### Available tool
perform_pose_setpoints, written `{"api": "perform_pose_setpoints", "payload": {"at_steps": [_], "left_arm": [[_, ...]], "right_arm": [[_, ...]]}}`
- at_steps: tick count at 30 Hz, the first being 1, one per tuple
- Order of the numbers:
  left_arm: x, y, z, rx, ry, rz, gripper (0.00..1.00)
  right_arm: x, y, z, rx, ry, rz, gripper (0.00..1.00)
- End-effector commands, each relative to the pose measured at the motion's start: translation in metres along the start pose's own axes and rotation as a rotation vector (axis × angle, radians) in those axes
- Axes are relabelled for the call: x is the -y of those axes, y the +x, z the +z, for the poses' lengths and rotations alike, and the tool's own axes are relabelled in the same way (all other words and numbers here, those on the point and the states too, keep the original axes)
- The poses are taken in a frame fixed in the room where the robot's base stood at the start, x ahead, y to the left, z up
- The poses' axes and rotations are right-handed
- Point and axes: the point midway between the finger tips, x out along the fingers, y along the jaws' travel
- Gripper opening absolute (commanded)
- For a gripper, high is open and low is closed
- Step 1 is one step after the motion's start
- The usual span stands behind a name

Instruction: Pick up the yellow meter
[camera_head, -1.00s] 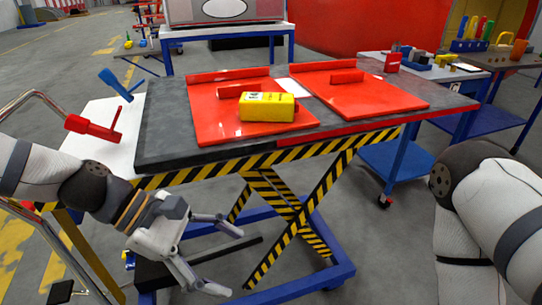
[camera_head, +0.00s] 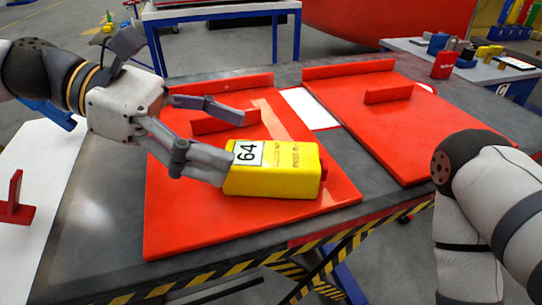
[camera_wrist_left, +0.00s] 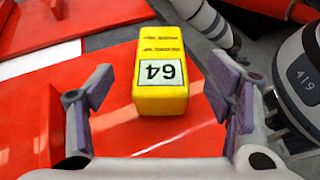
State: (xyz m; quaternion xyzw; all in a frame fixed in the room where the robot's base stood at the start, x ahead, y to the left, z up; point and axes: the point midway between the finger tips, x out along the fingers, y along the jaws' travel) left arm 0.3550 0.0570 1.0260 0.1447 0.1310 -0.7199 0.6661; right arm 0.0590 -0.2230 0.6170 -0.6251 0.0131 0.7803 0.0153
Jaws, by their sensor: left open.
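The yellow meter (camera_head: 290,172) lies on the left red panel (camera_head: 185,225) on the grey table. It has a white label with the number 64 and a red end on its right. My left gripper (camera_head: 230,145) is open at the meter's left end, and one finger overlaps that end in the head view. In the left wrist view the meter (camera_wrist_left: 162,92) stands ahead of and between the two spread fingers (camera_wrist_left: 160,112), with its label end toward me. I cannot tell whether a finger touches it. My right arm shows at the right, but its gripper is out of view.
A second red panel (camera_head: 400,130) lies to the right, with a white sheet (camera_head: 308,108) between the panels. Raised red bars (camera_head: 225,122) stand on the panels. A white side surface (camera_head: 35,155) is at left. A red padlock-like block (camera_head: 446,62) sits on a table behind.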

Motion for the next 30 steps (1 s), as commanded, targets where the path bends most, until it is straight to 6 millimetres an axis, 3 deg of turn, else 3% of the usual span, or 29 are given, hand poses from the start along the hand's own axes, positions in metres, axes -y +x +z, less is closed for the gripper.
{"api": "perform_pose_setpoints", "payload": {"at_steps": [12, 20, 27, 30], "left_arm": [[0.005, 0.067, -0.01, -0.001, -0.003, -0.003, 0.73], [0.004, 0.07, -0.007, 0.0, -0.001, 0.002, 0.73], [0.004, 0.07, -0.008, 0.0, -0.001, 0.002, 0.19], [0.004, 0.07, -0.007, 0.0, 0.0, 0.002, 0.02]], "right_arm": [[0.0, 0.013, 0.007, 0.036, 0.0, 0.002, 0.0], [0.0, 0.012, 0.007, 0.034, 0.0, 0.002, 0.0], [0.0, 0.012, 0.007, 0.034, -0.001, 0.002, 0.0], [0.0, 0.012, 0.007, 0.034, -0.001, 0.002, 0.0]]}}
